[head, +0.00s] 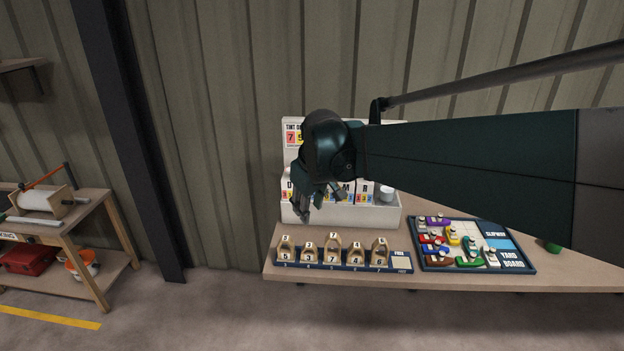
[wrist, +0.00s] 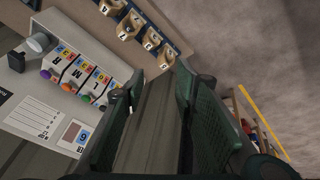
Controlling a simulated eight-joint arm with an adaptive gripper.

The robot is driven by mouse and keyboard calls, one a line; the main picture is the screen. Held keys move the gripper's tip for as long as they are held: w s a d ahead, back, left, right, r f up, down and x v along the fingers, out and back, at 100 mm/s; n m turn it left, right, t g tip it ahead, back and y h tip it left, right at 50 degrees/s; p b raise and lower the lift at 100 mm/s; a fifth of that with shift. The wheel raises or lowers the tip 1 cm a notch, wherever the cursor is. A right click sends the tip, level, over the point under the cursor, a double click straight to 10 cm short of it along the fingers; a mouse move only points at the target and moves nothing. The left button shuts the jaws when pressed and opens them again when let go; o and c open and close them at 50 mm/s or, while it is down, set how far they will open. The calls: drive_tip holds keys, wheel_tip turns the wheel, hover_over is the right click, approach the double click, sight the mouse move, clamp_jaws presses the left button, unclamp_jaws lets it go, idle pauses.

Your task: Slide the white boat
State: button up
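The white boat (head: 491,257) sits at the right end of the lower row on the yard board (head: 527,268), at the right of the bench in the head view. Other boats in purple, blue, yellow, red, teal, brown and green share the board. My gripper (head: 310,205) is well to the left of the board, in front of the white rack and above the bench. In the wrist view my gripper (wrist: 160,76) has its two dark fingers apart with nothing between them. The boats and the board do not show in the wrist view.
A white rack (head: 300,213) with lettered slots stands behind my gripper. A dark tray (head: 400,268) of numbered wooden blocks lies at the bench front, left of the board. A green round thing (head: 553,247) lies right of the board. My arm spans above the board.

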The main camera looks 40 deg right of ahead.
drive_tip(key=s+d+f+g, duration=0.1)
drive_tip(key=s+d+f, duration=0.15)
drive_tip(key=d, duration=1.05)
drive_tip(key=s+d+f+g, duration=0.1)
drive_tip(key=s+d+f, duration=0.15)
drive_tip(key=d, duration=0.95)
drive_tip(key=s+d+f+g, duration=0.1)
drive_tip(key=d+f, duration=0.2)
drive_tip(key=d, duration=1)
drive_tip(key=g+y+p, duration=0.1)
drive_tip(key=y, duration=0.1)
approach(491, 254)
drive_tip(key=shift+w+d+f, duration=0.15)
drive_tip(key=shift+w+d, duration=0.2)
drive_tip(key=shift+d, duration=0.3)
drive_tip(key=shift+s+f, duration=0.1)
drive_tip(key=shift+s, duration=0.05)
drive_tip(key=shift+f, duration=0.1)
drive_tip(key=shift+f, duration=3.8)
